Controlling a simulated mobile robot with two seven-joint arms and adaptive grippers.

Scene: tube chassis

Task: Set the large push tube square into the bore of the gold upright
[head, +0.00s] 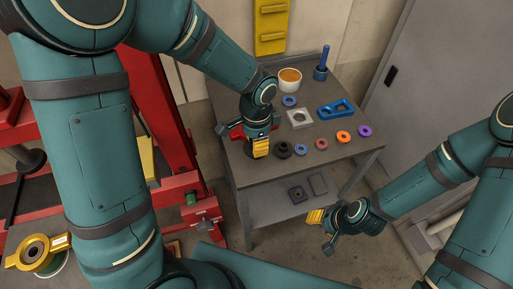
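A gold part with a round bore (36,252) is at the lower left edge, beside the red frame; it is the likeliest gold upright. My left gripper (250,148) points down over the left part of the grey table. A dark round shape shows under it, and I cannot tell whether it is held. A short black ring-like piece (284,150) stands just right of this gripper. I cannot tell which piece is the large push tube.
The grey table (352,148) holds a white tub (289,80), a blue upright tool (321,64), a square grey plate (299,118), a blue block (336,109) and several coloured rings. Dark blocks lie on its lower shelf (283,208). The red frame (168,119) stands at left.

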